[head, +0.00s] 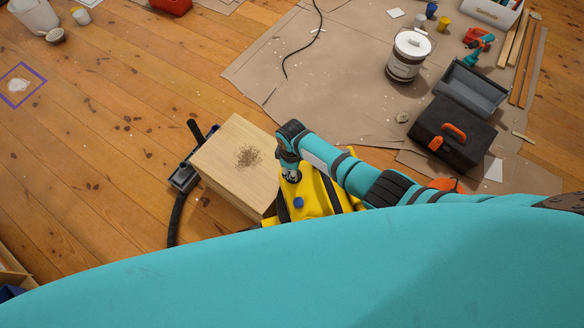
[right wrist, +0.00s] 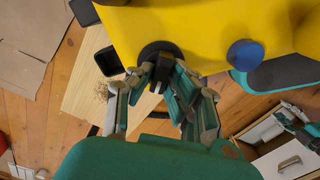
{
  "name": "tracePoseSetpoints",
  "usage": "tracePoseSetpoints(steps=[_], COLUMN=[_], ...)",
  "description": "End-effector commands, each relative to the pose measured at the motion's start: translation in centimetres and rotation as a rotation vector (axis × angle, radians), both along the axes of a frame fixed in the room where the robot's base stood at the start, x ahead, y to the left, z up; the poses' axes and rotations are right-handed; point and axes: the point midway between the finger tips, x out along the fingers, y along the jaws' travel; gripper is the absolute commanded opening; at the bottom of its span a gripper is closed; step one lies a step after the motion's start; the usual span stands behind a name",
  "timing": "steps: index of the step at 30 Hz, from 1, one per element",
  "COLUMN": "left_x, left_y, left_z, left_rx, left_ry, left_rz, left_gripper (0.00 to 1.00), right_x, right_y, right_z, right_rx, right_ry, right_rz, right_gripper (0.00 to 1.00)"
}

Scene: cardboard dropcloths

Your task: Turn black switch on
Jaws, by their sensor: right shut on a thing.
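The yellow vacuum (head: 322,192) stands beside the wooden block, partly hidden by my own teal body. In the right wrist view its yellow body (right wrist: 200,25) fills the top. The black switch (right wrist: 157,50), a round knob with a raised bar, is on its near face. A blue knob (right wrist: 245,55) sits to its right. My right gripper (right wrist: 158,76) is shut on the black switch, with fingers on both sides of the bar. In the head view my right gripper (head: 291,174) is at the vacuum. A teal gripper, likely my left (right wrist: 300,125), shows small at the right wrist view's edge.
A pale wooden block (head: 225,160) with a patch of brown debris stands left of the vacuum. A black floor nozzle and hose (head: 178,210) lie beyond it. A black toolbox (head: 450,138) and a paint bucket (head: 408,57) stand on cardboard to the right.

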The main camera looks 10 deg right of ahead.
Motion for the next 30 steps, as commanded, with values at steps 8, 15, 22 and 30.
tracePoseSetpoints(steps=[8,15,22,30], left_x=[0.1,0.1,0.1,0.1], left_y=[0.0,0.0,0.0,0.0], left_z=[1.1,1.5,1.7,1.7], left_rx=[0.000,0.000,0.000,0.000], left_ry=[-0.001,-0.001,-0.001,-0.001], left_rz=[0.000,0.000,0.000,0.000], left_gripper=[0.40,0.40,0.40,0.40], right_x=[0.0,0.0,0.1,0.1], right_y=[-0.1,-0.1,-0.2,-0.2], right_z=[0.1,0.0,0.0,0.0], right_rx=[-0.001,0.000,-0.001,-0.001], right_ry=[0.003,0.002,0.002,0.001], right_rz=[-0.234,-0.375,-0.445,-0.467], right_gripper=[0.00,0.00,0.00,0.00])
